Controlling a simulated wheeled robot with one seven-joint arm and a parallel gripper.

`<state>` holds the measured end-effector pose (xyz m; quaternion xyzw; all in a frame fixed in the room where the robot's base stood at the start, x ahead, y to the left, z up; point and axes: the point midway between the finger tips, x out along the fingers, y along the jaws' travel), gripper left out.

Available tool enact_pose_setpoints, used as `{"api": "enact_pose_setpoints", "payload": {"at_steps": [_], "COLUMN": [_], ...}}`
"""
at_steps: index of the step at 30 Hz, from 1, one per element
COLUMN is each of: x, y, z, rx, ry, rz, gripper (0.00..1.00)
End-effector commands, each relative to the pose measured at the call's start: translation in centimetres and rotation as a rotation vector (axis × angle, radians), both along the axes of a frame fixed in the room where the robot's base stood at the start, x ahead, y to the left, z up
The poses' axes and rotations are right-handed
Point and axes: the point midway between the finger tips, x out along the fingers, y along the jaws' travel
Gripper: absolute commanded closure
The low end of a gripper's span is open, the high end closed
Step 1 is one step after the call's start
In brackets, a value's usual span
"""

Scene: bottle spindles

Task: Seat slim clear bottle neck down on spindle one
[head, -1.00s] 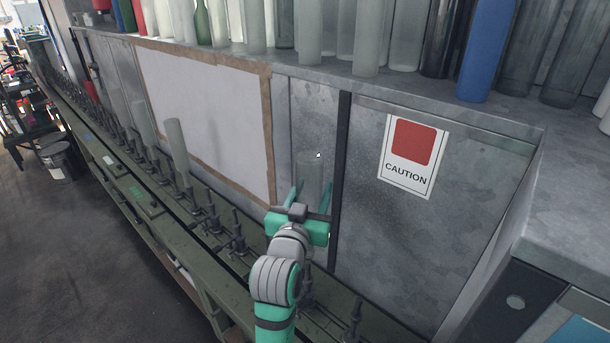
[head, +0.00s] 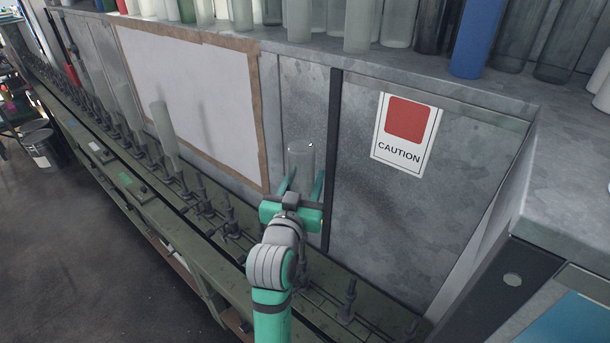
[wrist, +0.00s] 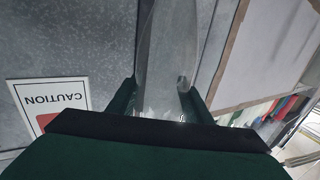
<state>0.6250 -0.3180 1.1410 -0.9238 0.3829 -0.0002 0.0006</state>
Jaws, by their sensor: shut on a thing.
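A slim clear bottle (head: 300,160) is held upright between the green fingers of my gripper (head: 302,184), in front of the grey metal panel. The bottle also shows in the wrist view (wrist: 165,65), with my gripper's fingers (wrist: 160,104) on both sides of it. Its lower part is hidden behind my gripper in the head view, so I cannot tell which end is down. Dark spindles (head: 228,216) stand in a row along the green conveyor bench (head: 185,235), below and left of my gripper. I cannot tell which is spindle one.
A pale bottle (head: 164,135) stands on a spindle farther left. Many bottles, including a blue one (head: 478,40), stand on the ledge above. A caution sign (head: 406,134) is on the panel at right. Another spindle (head: 349,298) stands at the lower right.

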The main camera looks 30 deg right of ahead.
Motion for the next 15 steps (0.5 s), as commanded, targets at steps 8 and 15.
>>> {"api": "enact_pose_setpoints", "payload": {"at_steps": [8,15], "x": [-0.22,-0.28], "y": [0.18,0.24], "z": [0.20,0.23], "rx": [-0.001,-0.001], "ry": [-0.003,-0.003], "rz": [0.000,0.000], "gripper": [0.90,0.90]}}
